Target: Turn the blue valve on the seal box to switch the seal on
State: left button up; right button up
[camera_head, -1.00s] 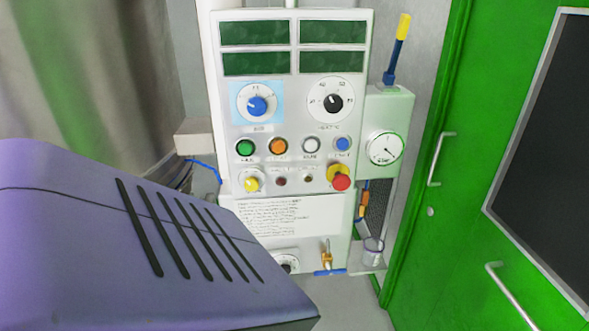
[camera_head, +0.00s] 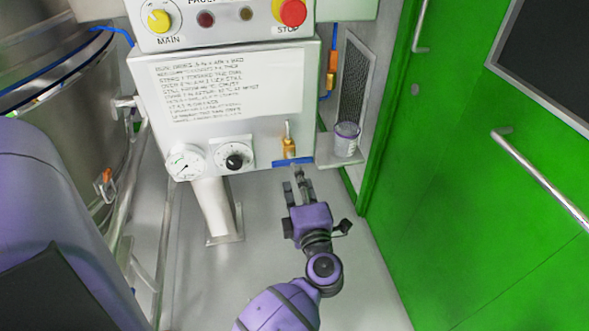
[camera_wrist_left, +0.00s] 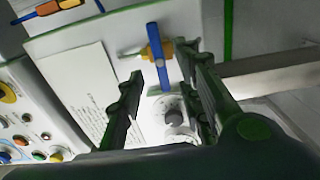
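The blue valve handle (camera_head: 293,161) sits at the lower right edge of a white box with printed text (camera_head: 232,85). The handle lies crosswise to its brass body (camera_head: 289,146), roughly level in the head view. My left gripper (camera_head: 298,184) is open and empty, just below and in front of the handle, fingers pointing towards it. In the left wrist view the blue handle (camera_wrist_left: 154,40) and brass body (camera_wrist_left: 144,51) lie beyond the fingertips, between the lines of the spread fingers (camera_wrist_left: 160,68). I see no contact. My right gripper is not in view.
A gauge (camera_head: 185,163) and a black-knobbed dial (camera_head: 235,158) are on the box's lower left. A small cup (camera_head: 346,139) stands on a shelf right of the valve. The green door (camera_head: 470,160) is further right. Metal pipes (camera_head: 150,205) and a steel vessel (camera_head: 75,85) are left.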

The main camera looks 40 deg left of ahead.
aim_at(293, 164)
pick_arm(q)
jog(key=x, duration=0.7)
jog(key=shift+a, duration=0.2)
jog(key=shift+r, duration=0.1)
grip_shut()
